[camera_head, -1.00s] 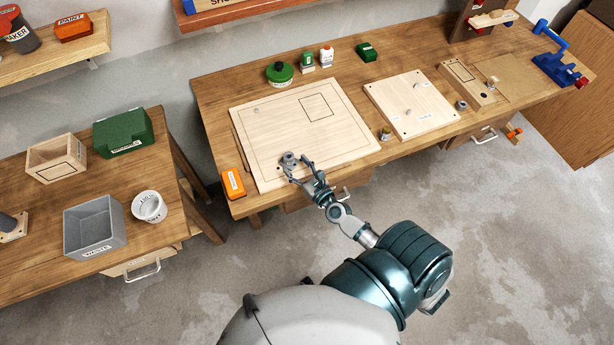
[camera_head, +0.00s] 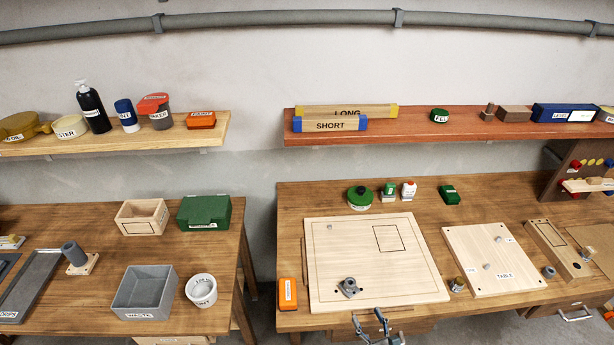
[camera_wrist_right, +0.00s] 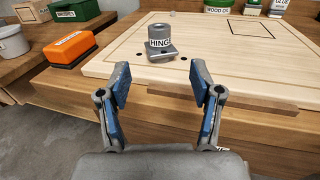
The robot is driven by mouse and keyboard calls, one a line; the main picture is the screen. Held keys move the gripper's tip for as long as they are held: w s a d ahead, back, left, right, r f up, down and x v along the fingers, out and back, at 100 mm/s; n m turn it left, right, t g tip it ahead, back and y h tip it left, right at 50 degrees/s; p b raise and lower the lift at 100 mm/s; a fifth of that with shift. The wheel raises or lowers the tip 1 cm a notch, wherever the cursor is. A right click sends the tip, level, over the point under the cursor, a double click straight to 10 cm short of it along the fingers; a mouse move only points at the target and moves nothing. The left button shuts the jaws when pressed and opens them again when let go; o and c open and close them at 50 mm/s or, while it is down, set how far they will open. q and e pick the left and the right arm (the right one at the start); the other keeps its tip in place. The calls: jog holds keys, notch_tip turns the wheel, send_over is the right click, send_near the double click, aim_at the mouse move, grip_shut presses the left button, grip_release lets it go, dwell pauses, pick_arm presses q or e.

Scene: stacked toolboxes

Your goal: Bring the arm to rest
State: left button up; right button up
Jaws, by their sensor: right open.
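My right gripper (camera_head: 372,325) shows at the bottom edge of the head view, in front of the workbench. In the right wrist view its two blue-padded fingers (camera_wrist_right: 161,105) are apart with nothing between them. My left gripper is not in view.
An orange box (camera_head: 287,294) sits left of the board. A second pale board (camera_head: 478,240) lies to the right. A grey waste bin (camera_head: 145,290), a white cup (camera_head: 201,291) and a green box (camera_head: 204,212) stand on the left bench. Shelves (camera_head: 375,125) hang above.

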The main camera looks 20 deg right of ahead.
jog(key=s+a+f+n+g+y, duration=0.2)
jog(key=a+n+g+y, duration=0.15)
jog(key=a+n, duration=0.6)
jog(key=s+a+f+n+g+y, duration=0.1)
jog(key=s+a+n+g+y, duration=0.4)
jog(key=n, duration=0.8)
jog(key=s+d+f+n+g+h, duration=0.45)
jog(key=s+n+g+h, duration=0.35)
jog(key=n, duration=0.7)
notch_tip(320, 180, down, 28)
jog(key=s, duration=0.3)
jog(key=s+d+f, duration=0.1)
jog(key=s+f, duration=0.5)
jog(key=s, duration=0.2)
jog(key=s+d+f+h, duration=0.1)
jog(key=s+d+f, duration=0.1)
jog(key=s+f, duration=0.5)
jog(key=shift+s+d+f, duration=0.25)
jog(key=shift+s+f, duration=0.05)
jog(key=shift+s, duration=0.25)
jog(key=shift+n+g, duration=0.25)
